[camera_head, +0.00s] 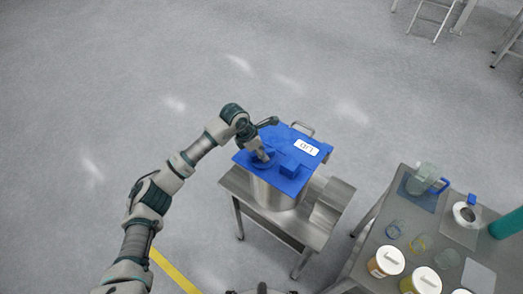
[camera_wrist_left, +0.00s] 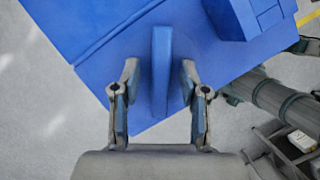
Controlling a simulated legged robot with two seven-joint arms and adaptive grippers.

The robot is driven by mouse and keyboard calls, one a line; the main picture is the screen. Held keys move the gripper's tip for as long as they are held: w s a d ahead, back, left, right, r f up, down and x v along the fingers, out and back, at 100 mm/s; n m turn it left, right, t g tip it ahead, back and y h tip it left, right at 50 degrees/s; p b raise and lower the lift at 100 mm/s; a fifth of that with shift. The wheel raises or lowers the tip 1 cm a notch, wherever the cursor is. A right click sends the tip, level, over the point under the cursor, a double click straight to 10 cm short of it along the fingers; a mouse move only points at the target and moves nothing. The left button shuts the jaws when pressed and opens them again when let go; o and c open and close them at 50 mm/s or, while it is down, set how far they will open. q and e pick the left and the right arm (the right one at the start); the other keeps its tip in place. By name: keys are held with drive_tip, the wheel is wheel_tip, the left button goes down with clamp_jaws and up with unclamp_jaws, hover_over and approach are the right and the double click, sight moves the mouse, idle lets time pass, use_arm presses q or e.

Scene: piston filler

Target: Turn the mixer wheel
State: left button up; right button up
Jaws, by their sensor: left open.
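The blue mixer wheel (camera_head: 263,163) is on the blue lid (camera_head: 322,148) of a steel mixing vessel (camera_head: 272,195), largely hidden by my left gripper. My left gripper (camera_head: 262,157) is over the wheel, at the lid's left part. In the left wrist view, the open fingers of my left gripper (camera_wrist_left: 160,95) stand on either side of an upright blue bar (camera_wrist_left: 161,60), which seems to be part of the wheel. A gap shows between the bar and each finger.
The vessel stands on a steel table (camera_head: 237,184). A second table (camera_head: 365,247) at lower right holds several jars, lidded tubs, a clear jug (camera_head: 424,178) and a green cylinder (camera_head: 508,223). A blue block (camera_head: 289,168) rises from the lid. Floor at left is clear.

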use_arm(q)
drive_tip(key=shift+d+f, duration=0.1)
drive_tip(key=shift+d, duration=0.05)
drive_tip(key=c, duration=0.8)
drive_tip(key=shift+a, duration=0.2)
clamp_jaws()
drive_tip(key=shift+n+b, duration=0.3)
drive_tip(key=shift+n, duration=0.1)
